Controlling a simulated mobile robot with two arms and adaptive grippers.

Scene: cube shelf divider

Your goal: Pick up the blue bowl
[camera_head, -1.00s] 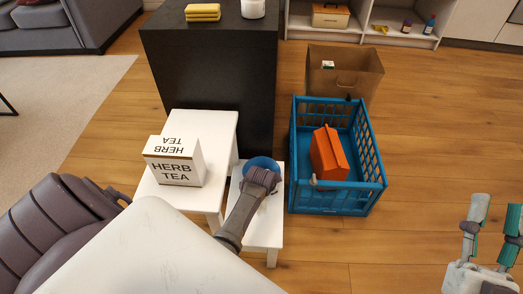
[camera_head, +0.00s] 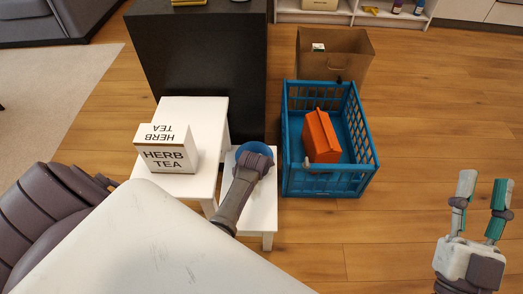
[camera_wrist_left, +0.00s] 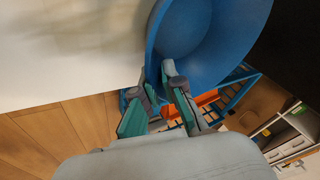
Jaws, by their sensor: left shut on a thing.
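The blue bowl (camera_head: 252,150) is at the small lower white stand (camera_head: 262,208) in the head view, partly covered by my left wrist. In the left wrist view the bowl (camera_wrist_left: 215,45) fills the upper middle, with its rim at the fingers. My left gripper (camera_wrist_left: 160,98) is shut on the rim, one finger inside the bowl and the other outside. In the head view its fingertips are hidden. Whether the bowl touches the stand cannot be told. My right gripper (camera_head: 485,185) is open and empty, over the floor at the right.
A herb tea box (camera_head: 166,157) stands on a taller white table (camera_head: 190,108) left of the bowl. A blue crate (camera_head: 328,185) holding an orange object (camera_head: 321,138) is to the right. Floor at front right is clear.

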